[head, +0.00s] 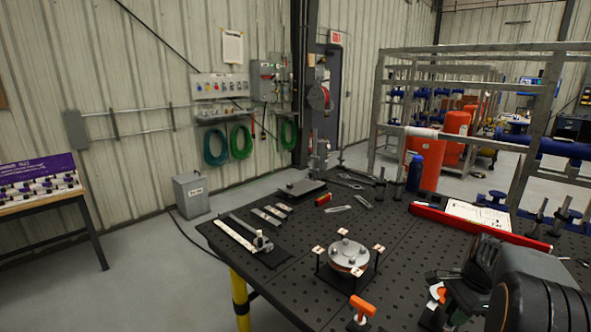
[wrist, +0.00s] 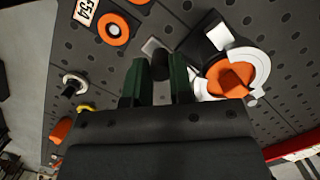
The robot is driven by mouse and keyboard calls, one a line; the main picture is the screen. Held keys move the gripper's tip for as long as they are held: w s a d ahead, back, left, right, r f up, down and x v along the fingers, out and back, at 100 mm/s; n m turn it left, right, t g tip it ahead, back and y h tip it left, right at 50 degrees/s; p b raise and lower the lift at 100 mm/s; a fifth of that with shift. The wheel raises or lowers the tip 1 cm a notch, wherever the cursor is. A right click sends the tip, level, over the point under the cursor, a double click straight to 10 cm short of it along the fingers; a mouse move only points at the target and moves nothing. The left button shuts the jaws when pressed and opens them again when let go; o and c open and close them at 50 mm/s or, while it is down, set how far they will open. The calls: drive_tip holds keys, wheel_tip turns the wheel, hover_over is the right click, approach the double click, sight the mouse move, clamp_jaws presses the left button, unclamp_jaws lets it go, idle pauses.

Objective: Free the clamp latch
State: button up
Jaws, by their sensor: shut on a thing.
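My gripper (wrist: 158,82) has two dark green fingers, shut on a small dark round piece (wrist: 160,64) low over the perforated table. That piece may be part of the clamp latch; its lower part is hidden. A white and orange rounded part (wrist: 232,78) sits just right of the fingers. In the head view, my gripper (head: 432,312) is at the lower right, beside an orange and white part (head: 438,292). The contact itself is hidden there by my arm. An orange-handled clamp (head: 362,305) stands on the table to the left.
A round metal flanged fixture (head: 348,253) stands left of my gripper. The black perforated table (head: 300,232) also carries flat bars (head: 235,233), loose tools and a red rail (head: 480,227). In the wrist view, an orange ring (wrist: 113,28) lies at upper left.

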drive_tip(key=shift+s+d, duration=0.2)
drive_tip(key=shift+d, duration=0.05)
drive_tip(key=shift+s+d, duration=0.1)
drive_tip(key=shift+d, duration=0.05)
idle(0.4)
drive_tip(key=o, duration=1)
drive_tip(key=shift+c, duration=0.2)
drive_tip(key=shift+r+p, duration=0.2)
drive_tip(key=shift+p, duration=0.15)
drive_tip(key=shift+d+r+p, duration=0.15)
drive_tip(key=shift+r+p, duration=0.55)
drive_tip(key=shift+d+r+p, duration=0.15)
drive_tip(key=shift+r+p, duration=0.5)
wheel_tip(320, 180, up, 4)
drive_tip(key=p, duration=0.3)
